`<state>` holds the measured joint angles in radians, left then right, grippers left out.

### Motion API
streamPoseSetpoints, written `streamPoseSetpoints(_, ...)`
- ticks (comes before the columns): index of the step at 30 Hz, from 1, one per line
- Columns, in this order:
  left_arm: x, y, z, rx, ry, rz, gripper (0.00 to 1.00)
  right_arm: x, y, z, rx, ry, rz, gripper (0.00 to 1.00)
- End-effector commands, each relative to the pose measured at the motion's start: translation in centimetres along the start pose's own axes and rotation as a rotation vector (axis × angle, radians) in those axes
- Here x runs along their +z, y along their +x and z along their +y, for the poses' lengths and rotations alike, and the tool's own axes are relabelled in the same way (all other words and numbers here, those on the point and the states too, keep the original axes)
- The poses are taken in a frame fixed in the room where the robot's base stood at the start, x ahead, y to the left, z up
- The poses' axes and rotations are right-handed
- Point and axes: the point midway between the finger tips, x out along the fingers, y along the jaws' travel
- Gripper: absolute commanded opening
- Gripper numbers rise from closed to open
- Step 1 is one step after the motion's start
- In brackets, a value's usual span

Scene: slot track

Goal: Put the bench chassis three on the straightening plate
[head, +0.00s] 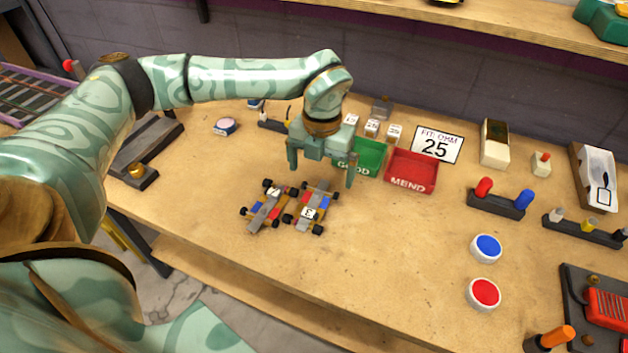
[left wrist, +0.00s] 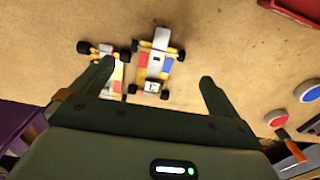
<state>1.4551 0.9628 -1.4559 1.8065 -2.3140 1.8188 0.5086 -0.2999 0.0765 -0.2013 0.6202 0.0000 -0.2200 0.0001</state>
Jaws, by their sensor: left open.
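Two small toy-like chassis sit side by side on the bench. The one marked 3 (head: 308,212) is the right one, with yellow, white, red and blue parts and black wheels. It also shows in the left wrist view (left wrist: 154,66). My left gripper (head: 322,174) is open and empty, pointing down above and a little behind this chassis. In the left wrist view its fingers (left wrist: 155,75) stand either side of the chassis, apart from it. A dark grey plate with a brass knob (head: 150,145) lies at the bench's left end and looks like the straightening plate. My right gripper is not in view.
The other chassis (head: 266,208) stands close on the left of chassis three. A green GOOD tray (head: 368,157) and a red MEND tray (head: 411,171) stand behind. Blue (head: 486,248) and red (head: 484,294) buttons are at the right. Bench between chassis and plate is mostly clear.

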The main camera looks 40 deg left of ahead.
Motion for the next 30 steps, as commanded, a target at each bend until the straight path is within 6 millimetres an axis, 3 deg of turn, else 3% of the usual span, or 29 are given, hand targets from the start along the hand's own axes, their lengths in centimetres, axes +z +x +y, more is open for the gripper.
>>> streamPoseSetpoints(5,0.1,1.2,0.1,0.001,-0.001,0.001,1.0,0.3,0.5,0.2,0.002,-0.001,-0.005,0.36)
streamPoseSetpoints(13,0.6,5.5,0.4,0.002,0.001,0.004,1.0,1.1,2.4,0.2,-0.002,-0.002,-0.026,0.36)
streamPoseSetpoints(20,0.6,5.6,0.4,0.0,0.001,-0.001,1.0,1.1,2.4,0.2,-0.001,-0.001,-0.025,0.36)
streamPoseSetpoints(26,0.5,5.6,0.4,0.0,0.001,-0.001,0.52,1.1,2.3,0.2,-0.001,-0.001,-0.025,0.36)
streamPoseSetpoints(30,0.6,5.6,0.4,0.0,0.001,-0.001,0.48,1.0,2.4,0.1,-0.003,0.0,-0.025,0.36)
